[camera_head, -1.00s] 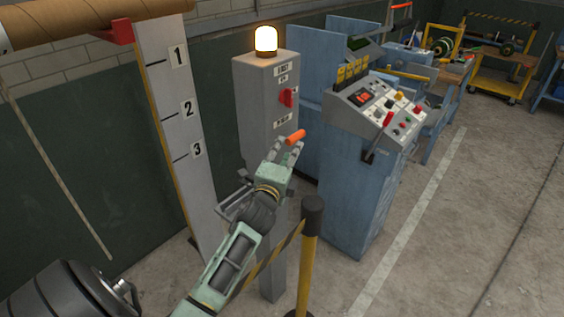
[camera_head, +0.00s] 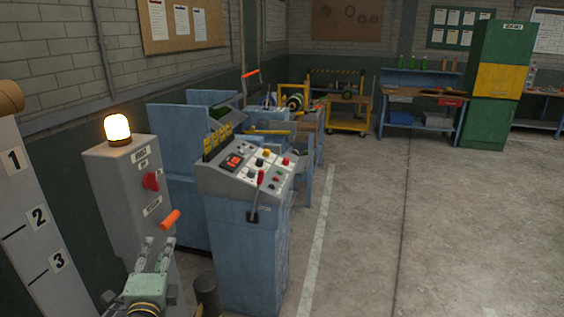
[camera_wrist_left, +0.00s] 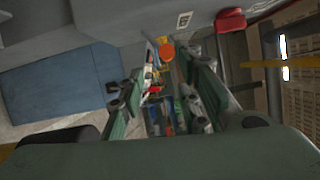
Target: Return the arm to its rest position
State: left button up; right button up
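My left gripper (camera_head: 159,245) is low at the left of the head view, in front of the grey cabinet (camera_head: 118,200). Its two fingers are apart and point up and away from me. An orange grip (camera_head: 170,219) shows just beyond the fingertips, and I see no finger closed on it. In the left wrist view the fingers of my left gripper (camera_wrist_left: 166,90) are spread, with the orange grip's round end (camera_wrist_left: 167,51) beyond the gap. What the orange grip is fixed to is hidden. My right gripper is not in view.
A blue control console (camera_head: 245,250) stands right of the cabinet, which has a lit lamp (camera_head: 117,128) and a red switch (camera_head: 151,181). A dark post top (camera_head: 207,290) stands near my gripper. A numbered board (camera_head: 40,215) is at left. Floor at right (camera_head: 440,240) is clear.

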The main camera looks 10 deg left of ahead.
pick_arm(q)
jog(key=s+d+f+n+g+h, duration=0.2)
jog(key=s+d+f+n+g, duration=0.5)
jog(key=s+f, duration=0.5)
jog(key=s+d+f+n+g+h, duration=0.25)
jog(key=s+d, duration=0.35)
jog(key=s, duration=0.4)
jog(key=s+d+f+n+g+h, duration=0.1)
jog(key=s+d+f+n+g, duration=0.4)
jog(key=s, duration=0.4)
jog(key=s+d+f+m+b, duration=0.1)
jog(key=s+f+b, duration=0.1)
jog(key=f, duration=1.4)
jog(key=s+f+b, duration=0.2)
jog(key=f, duration=1.4)
jog(key=s+a+f+g+b, duration=0.2)
jog(key=s+f+b, duration=0.1)
jog(key=s+f, duration=1.2)
jog(key=shift+s+a+f, duration=0.3)
jog(key=shift+a+f, duration=0.05)
jog(key=shift+f, duration=0.3)
jog(key=shift+m, duration=0.25)
